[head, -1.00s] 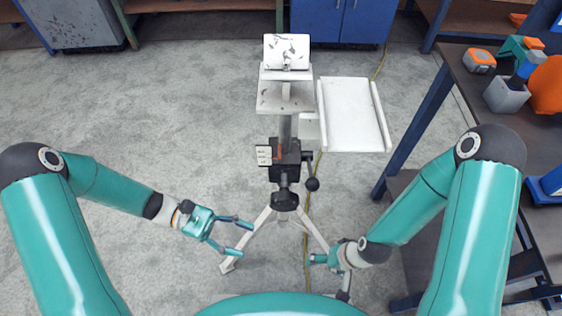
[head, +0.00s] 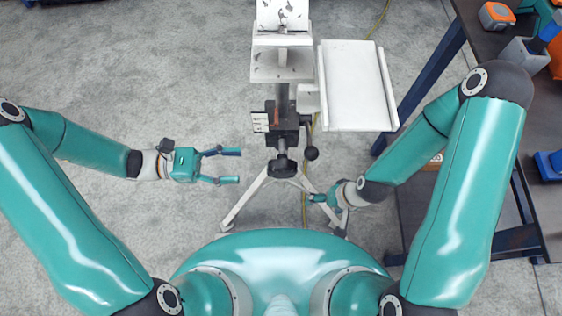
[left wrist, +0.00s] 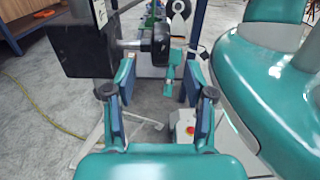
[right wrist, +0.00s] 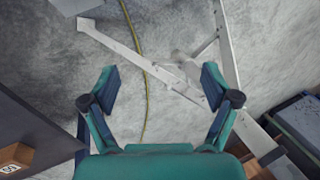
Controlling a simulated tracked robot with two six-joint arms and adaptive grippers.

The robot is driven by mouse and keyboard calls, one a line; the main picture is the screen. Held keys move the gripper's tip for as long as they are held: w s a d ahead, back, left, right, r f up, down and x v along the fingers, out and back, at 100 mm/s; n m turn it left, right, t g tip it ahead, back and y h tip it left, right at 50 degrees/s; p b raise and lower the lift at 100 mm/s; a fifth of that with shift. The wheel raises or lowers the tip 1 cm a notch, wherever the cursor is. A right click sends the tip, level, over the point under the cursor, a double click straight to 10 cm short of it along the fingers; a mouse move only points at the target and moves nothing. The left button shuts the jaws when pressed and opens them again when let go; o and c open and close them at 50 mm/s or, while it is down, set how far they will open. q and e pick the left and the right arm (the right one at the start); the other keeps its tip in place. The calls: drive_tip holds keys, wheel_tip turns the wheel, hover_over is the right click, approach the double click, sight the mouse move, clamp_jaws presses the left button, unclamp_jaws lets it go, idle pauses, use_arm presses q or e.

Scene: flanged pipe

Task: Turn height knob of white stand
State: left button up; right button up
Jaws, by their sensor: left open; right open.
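The white stand (head: 283,70) stands upright on tripod legs in the head view. Its black clamp block (head: 287,130) sits at mid-column, with a black ball knob (head: 311,153) on the right side. In the left wrist view, the black block (left wrist: 80,48) is at upper left, and a dark round-ended knob (left wrist: 160,42) juts out beyond my fingertips. My left gripper (head: 239,166) is open and empty, left of the column and apart from it, fingers pointing right. My right gripper (head: 330,212) is open, low by the right leg; its wrist view shows floor and white legs (right wrist: 150,60) between and beyond the fingers.
A white tray-like panel (head: 356,86) is fixed right of the column. A dark workbench (head: 490,60) with tools runs along the right, beyond my right arm. A yellow cable (right wrist: 146,95) lies on the floor.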

sight(268, 166)
use_arm(q)
drive_tip(key=d+b, duration=0.1)
drive_tip(key=d, duration=1)
drive_tip(key=shift+d, duration=0.3)
drive_tip(key=shift+a, duration=0.1)
clamp_jaws()
